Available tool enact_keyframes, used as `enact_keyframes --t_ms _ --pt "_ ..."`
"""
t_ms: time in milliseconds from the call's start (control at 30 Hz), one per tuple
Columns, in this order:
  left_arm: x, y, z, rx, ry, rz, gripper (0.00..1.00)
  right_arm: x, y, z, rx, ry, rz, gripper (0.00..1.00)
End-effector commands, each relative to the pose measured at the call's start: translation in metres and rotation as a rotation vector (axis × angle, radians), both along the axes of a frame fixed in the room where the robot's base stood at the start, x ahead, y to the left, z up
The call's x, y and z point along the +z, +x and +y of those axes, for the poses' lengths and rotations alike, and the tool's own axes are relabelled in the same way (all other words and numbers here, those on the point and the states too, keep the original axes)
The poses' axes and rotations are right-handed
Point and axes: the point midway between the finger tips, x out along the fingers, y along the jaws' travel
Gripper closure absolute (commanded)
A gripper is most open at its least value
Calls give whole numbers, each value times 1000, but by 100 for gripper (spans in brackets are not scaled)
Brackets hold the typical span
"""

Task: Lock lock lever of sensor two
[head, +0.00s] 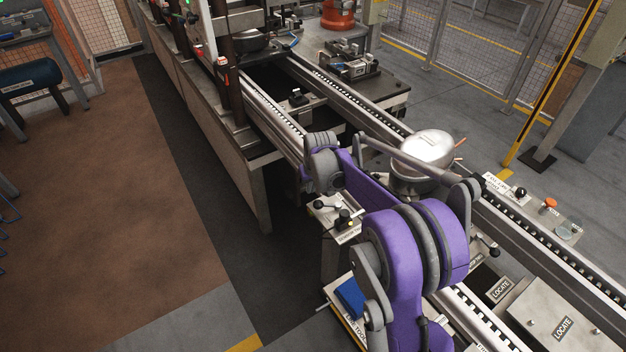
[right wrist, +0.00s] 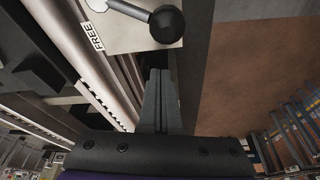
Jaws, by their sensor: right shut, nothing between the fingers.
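A lock lever with a black ball knob (right wrist: 167,23) shows at the top of the right wrist view, over a light plate marked FREE (right wrist: 97,36). In the head view a small station plate (head: 345,236) beside the conveyor carries a lever with dark knobs (head: 321,205). I cannot read which sensor it belongs to. My right gripper (right wrist: 157,76) is shut and empty. Its fingertips are below the knob in the wrist view and look apart from it. In the head view my purple right arm covers part of the station, and the fingers are not clear. My left gripper is not in view.
A silver compressor (head: 428,148) stands on the conveyor behind my arm. The conveyor rail (head: 370,112) runs diagonally. A blue block (head: 350,298) lies on a lower tray at the front. Plates marked LOCATE (head: 545,312) are at lower right. Brown floor (head: 110,190) at left is clear.

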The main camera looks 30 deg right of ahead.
Motion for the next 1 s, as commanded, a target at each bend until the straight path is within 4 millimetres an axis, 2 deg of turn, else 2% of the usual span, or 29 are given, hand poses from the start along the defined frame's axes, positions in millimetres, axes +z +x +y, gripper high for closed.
enact_keyframes --t_ms 100,300,733,1000 --pt "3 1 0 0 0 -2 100 4 -17 3 -1 0 0 100" --pt "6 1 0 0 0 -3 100 7 -35 5 -1 0 0 100" --pt "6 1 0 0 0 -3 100 7 -39 6 -1 0 0 100" --pt "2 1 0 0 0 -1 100 8 -54 11 0 0 2 100"
